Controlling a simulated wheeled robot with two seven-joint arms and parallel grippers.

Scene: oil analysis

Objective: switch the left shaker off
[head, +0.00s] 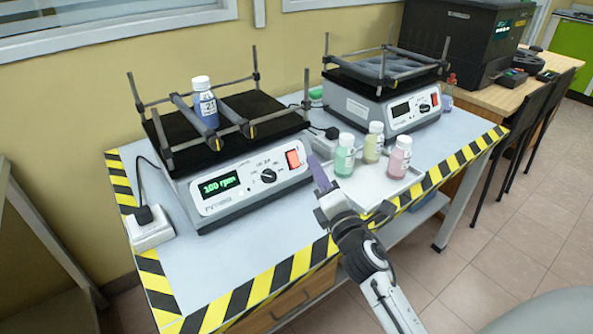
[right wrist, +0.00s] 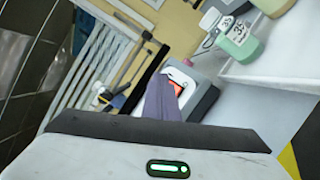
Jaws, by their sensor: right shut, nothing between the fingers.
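The left shaker (head: 243,178) stands on the table with its green display (head: 221,187) lit, reading about 180 rpm. Its black knob (head: 268,176) and red rocker switch (head: 293,158) are at the right of its front panel. A blue labelled bottle (head: 205,103) stands between the bars on its black platform. My right gripper (head: 314,164) is shut and empty, its purple fingertips just right of the red switch. In the right wrist view the shut fingers (right wrist: 162,98) point at the shaker's front and partly cover the red switch (right wrist: 176,87). My left gripper is out of view.
A second shaker (head: 385,105) with a dark display stands at the back right. A white tray (head: 375,185) with green, yellow and pink bottles is close right of my right gripper. A power socket block (head: 150,228) is at the left. Striped tape edges the table.

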